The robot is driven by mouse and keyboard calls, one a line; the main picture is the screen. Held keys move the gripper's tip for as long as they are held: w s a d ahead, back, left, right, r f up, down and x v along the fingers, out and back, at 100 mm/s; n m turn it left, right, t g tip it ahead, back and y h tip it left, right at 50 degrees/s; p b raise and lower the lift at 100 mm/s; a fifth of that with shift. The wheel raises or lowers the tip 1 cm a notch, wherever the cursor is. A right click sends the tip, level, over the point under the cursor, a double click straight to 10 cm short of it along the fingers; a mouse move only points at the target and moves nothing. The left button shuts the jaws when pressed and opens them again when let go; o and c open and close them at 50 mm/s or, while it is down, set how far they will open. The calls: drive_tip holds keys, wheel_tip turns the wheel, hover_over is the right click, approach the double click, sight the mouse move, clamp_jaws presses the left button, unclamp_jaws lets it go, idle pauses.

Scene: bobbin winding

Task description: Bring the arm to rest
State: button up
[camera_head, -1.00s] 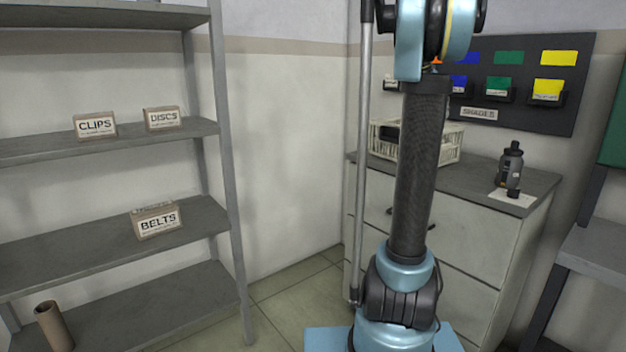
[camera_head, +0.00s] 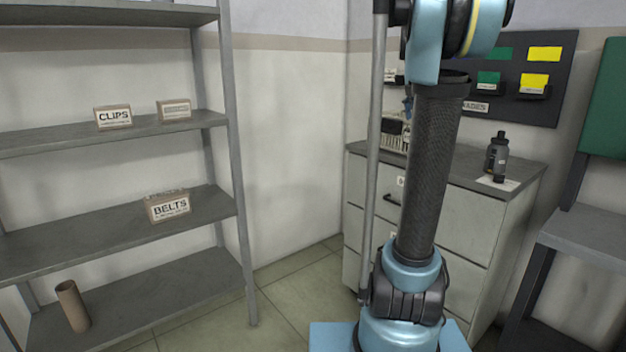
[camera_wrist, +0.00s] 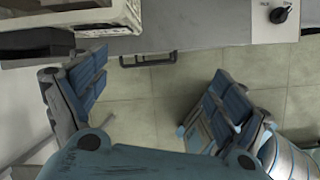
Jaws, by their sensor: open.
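My arm stands upright in the right half of the head view, in front of a drawer cabinet (camera_head: 470,215).
A pale crate (camera_head: 393,143), partly hidden by my arm, and a dark bottle (camera_head: 497,155) stand on the cabinet. Shelves (camera_head: 120,220) at left hold labelled boxes and a brown tube (camera_head: 72,305). Floor (camera_head: 290,285) is clear between. A grey ledge (camera_head: 585,235) is at right.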

drive_tip(key=s+a+f+m+y, duration=0.1)
drive_tip(key=s+a+f+m, duration=0.5)
drive_tip(key=s+f, duration=0.4)
drive_tip(key=s+a+f+m+y, duration=0.1)
drive_tip(key=s+a+f+m, duration=0.5)
drive_tip(key=s+f, duration=0.5)
drive_tip(key=s+a+f+m+y, duration=0.1)
drive_tip(key=s+a+f+m, duration=0.5)
drive_tip(key=s+f+m, duration=0.3)
drive_tip(key=s+f, duration=0.1)
drive_tip(key=s, duration=0.2)
drive_tip(key=shift+a+f+m, duration=0.2)
drive_tip(key=shift+f+m, duration=0.1)
drive_tip(key=shift+w, duration=0.1)
drive_tip(key=shift+w+f, duration=0.2)
drive_tip(key=shift+w, duration=0.25)
